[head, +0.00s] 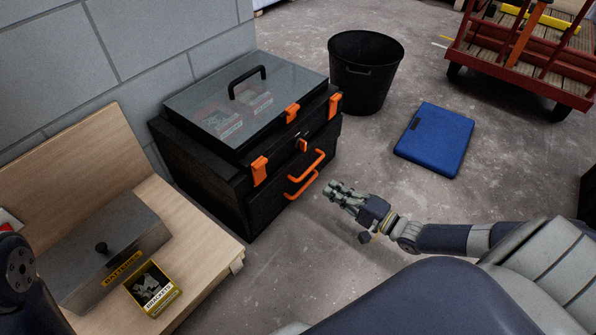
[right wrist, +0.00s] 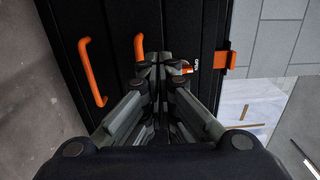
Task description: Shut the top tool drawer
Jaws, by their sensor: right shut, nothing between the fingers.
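The black tool chest (head: 200,165) stands against the grey block wall, under a clear lid. Its front has two drawers with orange bar handles, the upper handle (head: 306,166) and the lower handle (head: 302,185). Both drawer fronts look close to flush; I cannot tell how far the top drawer stands out. My right gripper (head: 335,190) is shut and empty, just in front of the handles and low to the right. In the right wrist view its fingers (right wrist: 157,68) point at the chest front, near the top drawer handle (right wrist: 138,55). The lower handle (right wrist: 93,72) is left of it.
A wooden bench (head: 205,240) with a grey metal box (head: 105,245) and a bracket box (head: 153,288) is at left. A black bin (head: 365,70), a blue case (head: 435,138) and a red cart (head: 520,65) stand beyond.

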